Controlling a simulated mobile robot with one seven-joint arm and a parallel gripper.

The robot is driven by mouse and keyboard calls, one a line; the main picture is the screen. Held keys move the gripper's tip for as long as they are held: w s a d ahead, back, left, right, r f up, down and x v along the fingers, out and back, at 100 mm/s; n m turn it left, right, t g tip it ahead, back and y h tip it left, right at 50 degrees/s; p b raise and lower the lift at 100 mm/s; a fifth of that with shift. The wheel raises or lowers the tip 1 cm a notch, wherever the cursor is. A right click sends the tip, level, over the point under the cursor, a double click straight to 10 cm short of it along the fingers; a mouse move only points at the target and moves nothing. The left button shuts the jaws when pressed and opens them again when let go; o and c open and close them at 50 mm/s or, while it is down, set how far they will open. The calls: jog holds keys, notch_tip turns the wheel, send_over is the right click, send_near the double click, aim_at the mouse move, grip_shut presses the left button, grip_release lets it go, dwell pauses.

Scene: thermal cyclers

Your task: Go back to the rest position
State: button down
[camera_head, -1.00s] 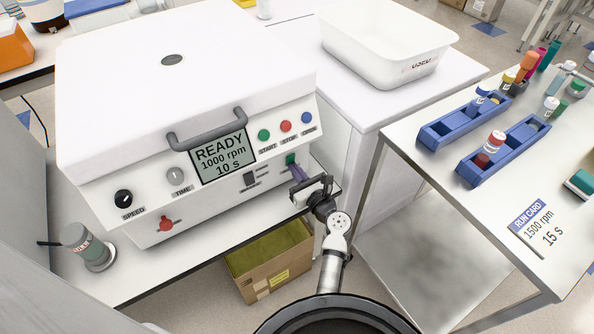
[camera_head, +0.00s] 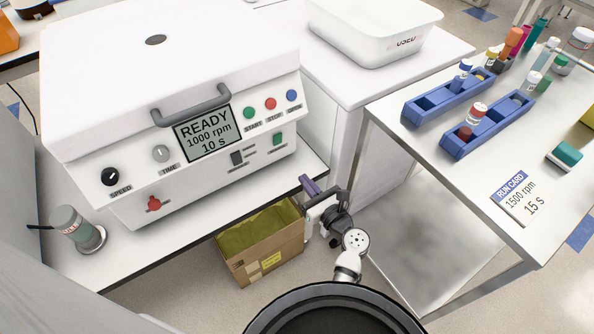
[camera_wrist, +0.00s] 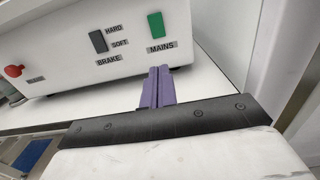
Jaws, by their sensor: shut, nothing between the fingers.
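My gripper (camera_head: 309,187) is in front of the white bench, above the cardboard box's right side. Its purple fingers are shut with nothing between them, as the wrist view shows (camera_wrist: 158,88). The white centrifuge (camera_head: 175,120) stands on the bench with its lid down. Its display (camera_head: 205,133) reads READY, 1000 rpm, 10 s. The green MAINS switch (camera_head: 278,138) is on the right of its front panel, apart from my fingers; it also shows in the wrist view (camera_wrist: 156,25). The BRAKE switch (camera_wrist: 98,41) is to its left there.
A cardboard box (camera_head: 265,255) sits below the bench edge. The metal table (camera_head: 420,165) at the right holds blue racks (camera_head: 450,97) with tubes and a run card (camera_head: 520,198) reading 1500 rpm, 15 s. A white basin (camera_head: 375,35) stands behind. A grey-capped jar (camera_head: 77,230) is at the left.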

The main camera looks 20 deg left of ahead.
jog(key=shift+s+d, duration=0.45)
jog(key=shift+d, duration=0.15)
